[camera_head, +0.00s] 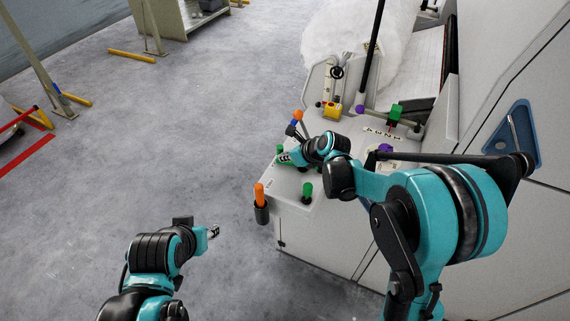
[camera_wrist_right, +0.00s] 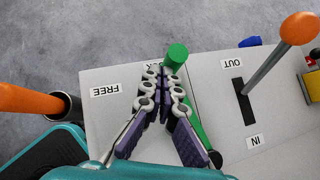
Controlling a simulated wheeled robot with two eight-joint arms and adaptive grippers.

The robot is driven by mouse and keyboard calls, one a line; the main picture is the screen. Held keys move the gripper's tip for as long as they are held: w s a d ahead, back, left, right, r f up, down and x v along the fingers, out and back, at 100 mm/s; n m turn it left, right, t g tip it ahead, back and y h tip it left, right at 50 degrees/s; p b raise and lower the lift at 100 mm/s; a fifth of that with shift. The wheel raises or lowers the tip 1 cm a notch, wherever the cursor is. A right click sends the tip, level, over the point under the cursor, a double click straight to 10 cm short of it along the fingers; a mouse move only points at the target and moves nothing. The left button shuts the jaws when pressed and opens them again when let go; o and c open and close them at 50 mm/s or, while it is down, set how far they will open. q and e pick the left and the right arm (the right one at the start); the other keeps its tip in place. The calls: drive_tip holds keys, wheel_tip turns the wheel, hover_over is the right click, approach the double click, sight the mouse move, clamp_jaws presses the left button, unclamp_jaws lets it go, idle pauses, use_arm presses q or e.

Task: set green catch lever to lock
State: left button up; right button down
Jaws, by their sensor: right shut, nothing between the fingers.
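The green catch lever (camera_wrist_right: 197,128) shows in the wrist view as a green rod with a round green knob (camera_wrist_right: 176,54) at the panel's edge. In the head view a green end (camera_head: 280,149) shows at my right gripper. My right gripper (camera_wrist_right: 163,72) is shut and empty. Its fingertips lie just left of the green knob, and its right finger overlaps the rod; I cannot tell if they touch. A FREE label (camera_wrist_right: 105,90) lies left of the fingers. Another label at the fingertips is mostly hidden. My left gripper (camera_head: 213,231) is over open floor.
Right of the lever, an orange-handled lever (camera_wrist_right: 270,65) stands in a slot marked OUT and IN. An orange handle (camera_head: 259,193) in a dark holder is at the panel's front corner. A green knob (camera_head: 307,191) stands nearby.

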drive_tip(key=shift+w+a, duration=0.1)
drive_tip(key=shift+w, duration=0.7)
use_arm(q)
drive_tip(key=shift+a+r, duration=0.1)
use_arm(e)
drive_tip(key=shift+w, duration=0.85)
drive_tip(key=shift+d, duration=0.2)
